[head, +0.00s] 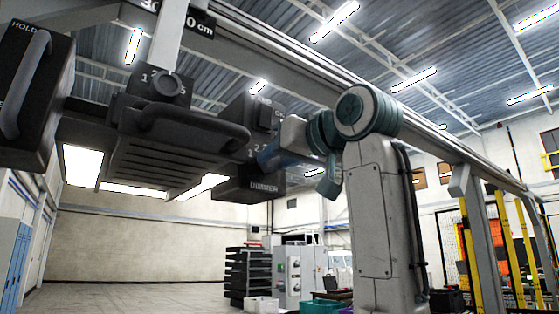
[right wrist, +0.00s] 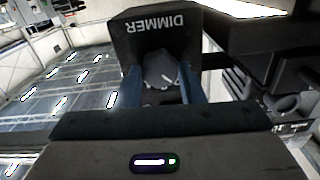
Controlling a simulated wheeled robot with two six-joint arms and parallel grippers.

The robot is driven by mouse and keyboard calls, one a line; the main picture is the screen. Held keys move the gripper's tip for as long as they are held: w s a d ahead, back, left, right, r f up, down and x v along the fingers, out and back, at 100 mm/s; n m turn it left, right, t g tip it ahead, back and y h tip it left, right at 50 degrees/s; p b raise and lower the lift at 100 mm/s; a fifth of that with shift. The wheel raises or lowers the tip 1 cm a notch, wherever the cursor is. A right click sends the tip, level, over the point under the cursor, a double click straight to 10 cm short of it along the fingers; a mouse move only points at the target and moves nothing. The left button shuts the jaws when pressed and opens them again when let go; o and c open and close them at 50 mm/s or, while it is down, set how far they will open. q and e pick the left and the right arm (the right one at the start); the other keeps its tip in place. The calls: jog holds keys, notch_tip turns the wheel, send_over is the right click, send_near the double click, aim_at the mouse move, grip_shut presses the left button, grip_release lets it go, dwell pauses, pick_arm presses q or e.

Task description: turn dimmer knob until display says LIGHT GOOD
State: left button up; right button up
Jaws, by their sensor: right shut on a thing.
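The dimmer (right wrist: 160,22) is a dark box with its name upside down in the right wrist view; it also shows in the head view (head: 248,187), hanging under the overhead rail. Its grey dimmer knob (right wrist: 160,70) has a short pale mark. My right gripper (right wrist: 163,88) has its blue fingers on both sides of the knob and is shut on it. In the head view my right gripper (head: 266,157) reaches the dimmer from the right and hides the knob. I cannot make out a display reading LIGHT GOOD. My left gripper is not in view.
A dark unit with a round knob (head: 167,87) and a black bar handle (head: 190,130) hangs left of the dimmer. A box marked HOLD (head: 35,100) hangs at far left. Lit panels (head: 83,166) are below. Shelves and cabinets (head: 300,272) stand on the floor behind.

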jog(key=shift+f+n, duration=0.1)
jog(key=shift+n, duration=0.6)
jog(key=shift+n+b, duration=0.35)
jog(key=shift+n, duration=0.45)
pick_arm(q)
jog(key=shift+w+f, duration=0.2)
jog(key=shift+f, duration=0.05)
pick_arm(e)
jog(key=shift+n, duration=0.4)
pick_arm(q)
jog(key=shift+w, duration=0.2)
pick_arm(e)
jog(key=o, duration=0.9)
jog(key=shift+c, duration=0.2)
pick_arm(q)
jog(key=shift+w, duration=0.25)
pick_arm(e)
jog(key=shift+o, duration=0.7)
